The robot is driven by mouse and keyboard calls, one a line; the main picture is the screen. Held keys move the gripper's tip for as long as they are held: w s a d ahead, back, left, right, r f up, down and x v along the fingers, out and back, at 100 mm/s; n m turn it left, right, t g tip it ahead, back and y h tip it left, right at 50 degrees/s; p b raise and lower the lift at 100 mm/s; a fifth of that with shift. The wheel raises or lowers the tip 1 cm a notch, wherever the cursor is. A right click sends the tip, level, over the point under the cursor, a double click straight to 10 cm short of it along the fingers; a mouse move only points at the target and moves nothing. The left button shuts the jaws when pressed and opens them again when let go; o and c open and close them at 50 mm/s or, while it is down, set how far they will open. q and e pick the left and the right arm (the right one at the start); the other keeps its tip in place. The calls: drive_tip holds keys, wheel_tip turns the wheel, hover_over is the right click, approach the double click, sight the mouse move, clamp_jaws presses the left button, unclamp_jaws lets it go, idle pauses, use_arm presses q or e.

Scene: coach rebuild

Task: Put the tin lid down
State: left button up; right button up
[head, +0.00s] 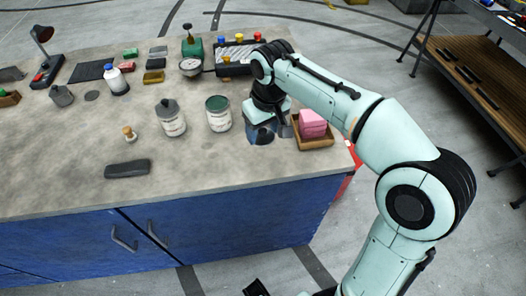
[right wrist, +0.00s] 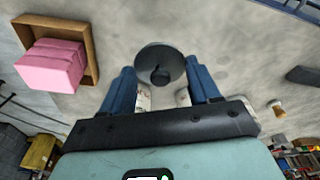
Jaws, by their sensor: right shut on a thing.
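The tin lid (right wrist: 160,66) is a round dark grey disc with a darker knob; in the right wrist view it sits between the two blue fingers of my right gripper (right wrist: 158,72). That gripper is shut on it. In the head view my right gripper (head: 263,132) is low over the bench, between the open tin and the wooden tray, and mostly hides the lid. An open tin (head: 218,114) with a green inside stands just left of it. I cannot tell whether the lid touches the bench.
A wooden tray (head: 318,145) with a pink block (head: 312,123) is close on the right, near the bench (head: 215,168) edge. A grey-topped tin (head: 171,118) stands left of the open tin. A dark block (head: 127,169) lies at the front; bench between it and the tray is clear.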

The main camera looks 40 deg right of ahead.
sight(262, 155)
wheel_tip(262, 155, down, 8)
drive_tip(key=shift+r+b, duration=0.15)
drive_tip(key=shift+b, duration=0.6)
drive_tip(key=shift+f, duration=0.25)
drive_tip(key=o, duration=1)
drive_tip(key=shift+o, duration=0.2)
drive_tip(key=shift+r, duration=0.2)
drive_tip(key=shift+r, duration=0.4)
drive_tip(key=r+p, duration=0.1)
drive_tip(key=r, duration=0.2)
drive_tip(key=s+r+p, duration=0.1)
drive_tip(key=r, duration=0.7)
drive_tip(key=shift+s+a+r+p, duration=0.1)
drive_tip(key=shift+s+a+p, duration=0.05)
drive_tip(key=shift+s+p, duration=0.25)
